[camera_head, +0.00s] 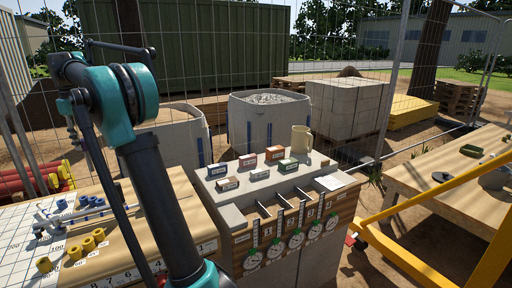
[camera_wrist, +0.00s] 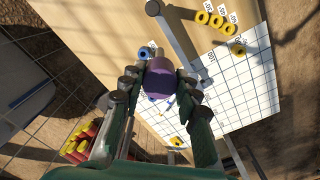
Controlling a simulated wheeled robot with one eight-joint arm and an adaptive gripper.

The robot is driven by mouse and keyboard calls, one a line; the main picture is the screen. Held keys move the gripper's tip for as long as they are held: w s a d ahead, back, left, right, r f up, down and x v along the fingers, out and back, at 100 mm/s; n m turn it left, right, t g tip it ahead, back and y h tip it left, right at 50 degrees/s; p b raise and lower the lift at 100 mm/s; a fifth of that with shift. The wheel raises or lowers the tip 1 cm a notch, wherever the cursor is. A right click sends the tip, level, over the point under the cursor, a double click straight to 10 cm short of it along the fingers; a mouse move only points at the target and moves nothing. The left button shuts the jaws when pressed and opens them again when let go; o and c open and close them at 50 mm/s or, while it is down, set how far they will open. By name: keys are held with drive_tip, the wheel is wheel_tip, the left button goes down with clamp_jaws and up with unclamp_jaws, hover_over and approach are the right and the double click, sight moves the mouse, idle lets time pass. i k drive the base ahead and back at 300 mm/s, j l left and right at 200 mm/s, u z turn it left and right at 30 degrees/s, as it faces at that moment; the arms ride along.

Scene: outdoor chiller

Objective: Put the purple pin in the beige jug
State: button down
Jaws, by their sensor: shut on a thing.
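The beige jug (camera_head: 301,139) stands upright at the back of the middle bench, its handle to the right. In the wrist view, my gripper (camera_wrist: 162,84) is shut on the purple pin (camera_wrist: 159,78), with a finger on each side of it. The pin's round end faces the camera, above the left bench with the white grid sheet. In the head view my arm crosses the left part of the picture; the gripper and the pin are not visible there. The inside of the jug cannot be seen.
The middle bench (camera_head: 262,206) bears several small labelled blocks and a row of dials on its front. A yellow frame (camera_head: 433,215) crosses before the right table (camera_head: 459,166).

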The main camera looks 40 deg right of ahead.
sight(299, 149)
drive_tip(key=k+l+z, duration=0.15)
drive_tip(key=l, duration=1.25)
drive_tip(key=l+z, duration=0.2)
drive_tip(key=l, duration=1.15)
drive_tip(key=i+l+z, duration=0.15)
drive_tip(key=l, duration=1.25)
